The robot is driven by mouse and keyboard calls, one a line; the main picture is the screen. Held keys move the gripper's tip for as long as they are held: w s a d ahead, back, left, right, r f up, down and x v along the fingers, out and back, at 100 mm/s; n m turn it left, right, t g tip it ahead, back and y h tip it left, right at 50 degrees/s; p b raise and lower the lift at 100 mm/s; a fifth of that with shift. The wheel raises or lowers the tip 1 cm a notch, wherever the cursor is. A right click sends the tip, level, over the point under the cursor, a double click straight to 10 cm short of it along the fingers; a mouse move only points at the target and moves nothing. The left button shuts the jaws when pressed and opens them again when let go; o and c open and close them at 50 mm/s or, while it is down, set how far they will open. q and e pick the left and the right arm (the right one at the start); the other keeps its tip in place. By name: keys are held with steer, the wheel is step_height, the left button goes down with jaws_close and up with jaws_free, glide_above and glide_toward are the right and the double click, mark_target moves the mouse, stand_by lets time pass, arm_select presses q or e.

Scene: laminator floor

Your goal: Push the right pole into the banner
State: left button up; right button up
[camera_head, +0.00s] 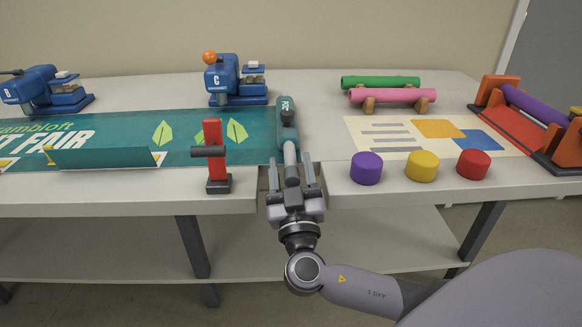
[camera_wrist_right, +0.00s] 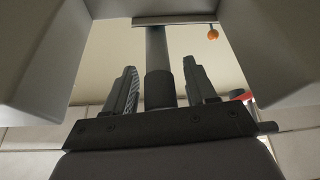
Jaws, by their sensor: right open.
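The teal banner (camera_head: 190,135), printed with pale letters and leaves, lies along the left and middle of the table. At its right end is a rounded teal sleeve-like piece (camera_head: 287,122). The right pole (camera_head: 291,156), a grey rod, shows at the near end of this piece; how far it reaches inside is hidden. My right gripper (camera_head: 292,172) is open at the table's front edge, with one finger on each side of the pole. The right wrist view shows the pole (camera_wrist_right: 157,48) and its thicker dark part (camera_wrist_right: 160,88) between the fingers, with gaps on both sides. My left gripper is out of view.
A red clamp-like tool (camera_head: 213,158) stands left of my right gripper. Blue presses (camera_head: 222,76) stand behind the banner. Purple (camera_head: 366,169), yellow (camera_head: 422,166) and red (camera_head: 473,164) discs lie to the right, before a printed sheet (camera_head: 380,128). Pink (camera_head: 392,96) and green rolls (camera_head: 380,82) lie farther back.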

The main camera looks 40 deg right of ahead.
mark_target(290, 161)
jaws_close()
steer(key=shift+w+d+f+b, duration=0.1)
steer(key=shift+w+b, duration=0.05)
steer(key=shift+b, duration=0.15)
steer(key=shift+w+d+f+b, duration=0.1)
steer(key=shift+w+d+b, duration=0.3)
steer(key=shift+w+b, duration=0.25)
steer(key=shift+w+d+b, duration=0.35)
steer(key=shift+w+b, duration=0.2)
steer(key=shift+w, duration=0.05)
steer(key=shift+w+d, duration=0.2)
steer(key=shift+w, duration=0.15)
steer(key=shift+r, duration=0.2)
jaws_free()
